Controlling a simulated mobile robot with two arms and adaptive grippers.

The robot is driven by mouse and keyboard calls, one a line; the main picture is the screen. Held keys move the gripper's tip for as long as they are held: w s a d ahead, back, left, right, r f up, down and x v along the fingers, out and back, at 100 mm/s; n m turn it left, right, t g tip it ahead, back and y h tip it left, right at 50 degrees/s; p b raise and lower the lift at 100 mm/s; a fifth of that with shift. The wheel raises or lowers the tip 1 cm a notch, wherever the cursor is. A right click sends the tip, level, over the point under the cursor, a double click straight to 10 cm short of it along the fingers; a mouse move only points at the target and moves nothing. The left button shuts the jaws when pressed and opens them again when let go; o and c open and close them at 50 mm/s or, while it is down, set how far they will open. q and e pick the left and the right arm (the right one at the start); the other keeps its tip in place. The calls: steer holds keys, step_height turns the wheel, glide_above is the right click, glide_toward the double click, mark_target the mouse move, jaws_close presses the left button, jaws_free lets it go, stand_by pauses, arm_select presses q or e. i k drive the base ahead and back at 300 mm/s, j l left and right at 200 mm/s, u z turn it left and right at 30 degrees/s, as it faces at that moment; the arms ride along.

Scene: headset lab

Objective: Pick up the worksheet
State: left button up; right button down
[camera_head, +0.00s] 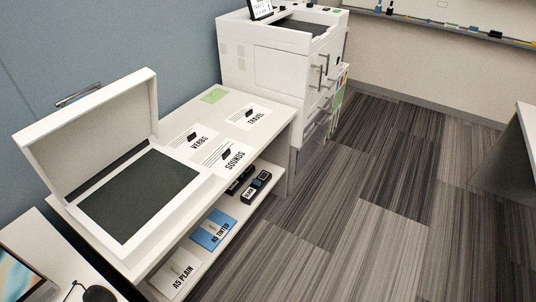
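Three white sheets with bold headings lie flat on the white table: VERBS (191,144), SOUNDS (227,158) and TRAVEL (248,116). Each has a small dark shape on it. A small green sheet (214,96) lies near the back edge of the table. I cannot tell which of these is the worksheet. An open flatbed scanner (191,190) with its lid raised stands on the left of the table, and its dark glass looks empty. Neither of my grippers is in view.
The lower shelf holds an AS PLAIN item (179,275), a blue AS TINTED item (213,230) and dark boxes (257,186). A white printer (280,65) stands behind the table. The striped carpet (390,190) to the right is clear. Another table (526,125) is at the right edge.

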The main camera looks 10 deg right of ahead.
mark_target(223, 160)
steer(key=u, duration=0.2)
steer(key=i+l+u, duration=0.15)
steer(key=l+u, duration=0.2)
steer(key=i+l+u, duration=0.15)
steer(key=u, duration=0.2)
steer(key=l+u, duration=0.35)
steer(key=i+l, duration=0.05)
steer(key=l, duration=0.1)
